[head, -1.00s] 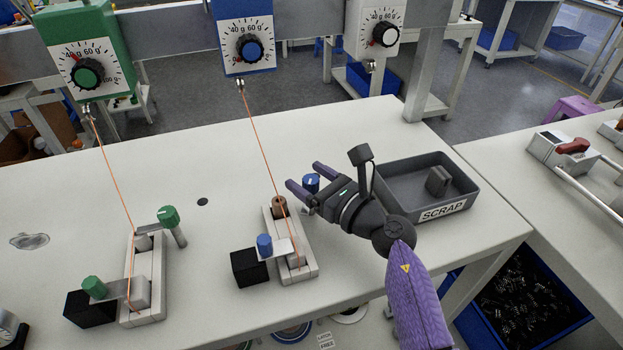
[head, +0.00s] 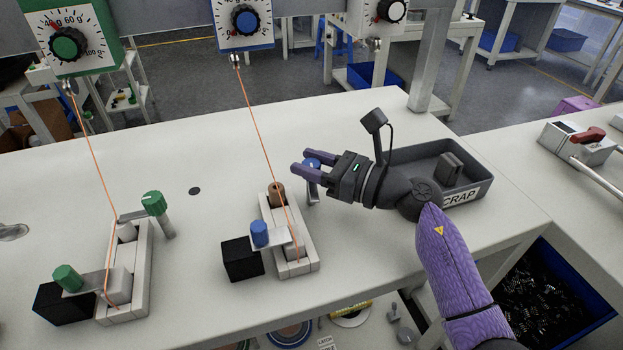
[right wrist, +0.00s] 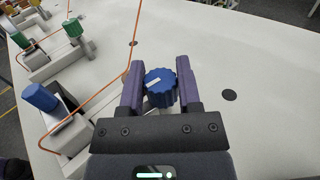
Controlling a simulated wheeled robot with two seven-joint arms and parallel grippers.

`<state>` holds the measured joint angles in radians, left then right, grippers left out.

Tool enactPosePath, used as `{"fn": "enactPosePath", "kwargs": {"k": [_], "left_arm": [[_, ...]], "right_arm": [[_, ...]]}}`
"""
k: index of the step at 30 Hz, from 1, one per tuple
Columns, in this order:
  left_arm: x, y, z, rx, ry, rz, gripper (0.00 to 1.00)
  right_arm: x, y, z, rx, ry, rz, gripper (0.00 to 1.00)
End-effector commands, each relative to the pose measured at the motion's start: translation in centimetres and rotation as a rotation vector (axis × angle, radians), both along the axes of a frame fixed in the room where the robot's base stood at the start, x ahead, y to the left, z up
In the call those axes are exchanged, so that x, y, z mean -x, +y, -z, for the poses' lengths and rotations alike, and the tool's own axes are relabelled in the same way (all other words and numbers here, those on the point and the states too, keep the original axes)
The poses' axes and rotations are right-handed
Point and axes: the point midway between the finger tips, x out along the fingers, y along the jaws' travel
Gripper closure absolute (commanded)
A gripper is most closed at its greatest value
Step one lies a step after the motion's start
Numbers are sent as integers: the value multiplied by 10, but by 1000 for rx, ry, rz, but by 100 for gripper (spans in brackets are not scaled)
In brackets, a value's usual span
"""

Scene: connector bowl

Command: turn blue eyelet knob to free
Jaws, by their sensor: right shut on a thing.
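A blue knob (head: 312,163) stands on a post beside the far end of the middle fixture (head: 305,258), near a brown piece (head: 276,195); I take it as the eyelet knob. My right gripper (head: 307,169) is shut on it, one finger on each side. In the right wrist view the knob (right wrist: 160,90) sits between the fingers, its white mark slanting across the top. A second blue knob (head: 260,234) stands at the near end by a black block (head: 242,260). An orange cord runs from the fixture up to the blue dial (head: 244,20). My left gripper is out of view.
A similar fixture with green knobs (head: 153,204) stands at the left, its cord running to the green dial (head: 66,44). A grey scrap bin (head: 470,195) is behind my right wrist. The table between the fixtures is clear.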

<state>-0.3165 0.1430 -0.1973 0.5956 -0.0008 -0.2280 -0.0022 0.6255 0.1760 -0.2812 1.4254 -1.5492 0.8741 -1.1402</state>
Motion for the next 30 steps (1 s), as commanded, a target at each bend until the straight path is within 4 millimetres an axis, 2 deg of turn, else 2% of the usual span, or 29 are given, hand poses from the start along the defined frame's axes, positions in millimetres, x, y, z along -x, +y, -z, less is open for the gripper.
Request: {"fn": "enactPosePath", "kwargs": {"k": [1, 3, 14, 15, 19, 27, 30], "left_arm": [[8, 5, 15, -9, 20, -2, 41], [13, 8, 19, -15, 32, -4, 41], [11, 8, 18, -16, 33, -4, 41], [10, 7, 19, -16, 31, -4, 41], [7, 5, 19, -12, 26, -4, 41], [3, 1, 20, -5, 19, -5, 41], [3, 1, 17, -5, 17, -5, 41]], "right_arm": [[-2, -1, 10, 3, 1, -30, 100], [-1, 0, 7, 2, 3, -67, 100], [0, -1, 0, 3, 3, -91, 100], [0, 0, 0, 3, 3, -91, 48], [0, 0, 0, 2, 3, -91, 22], [1, -2, 0, 2, 2, -90, 22], [6, -15, 0, 5, 2, -88, 22]]}}
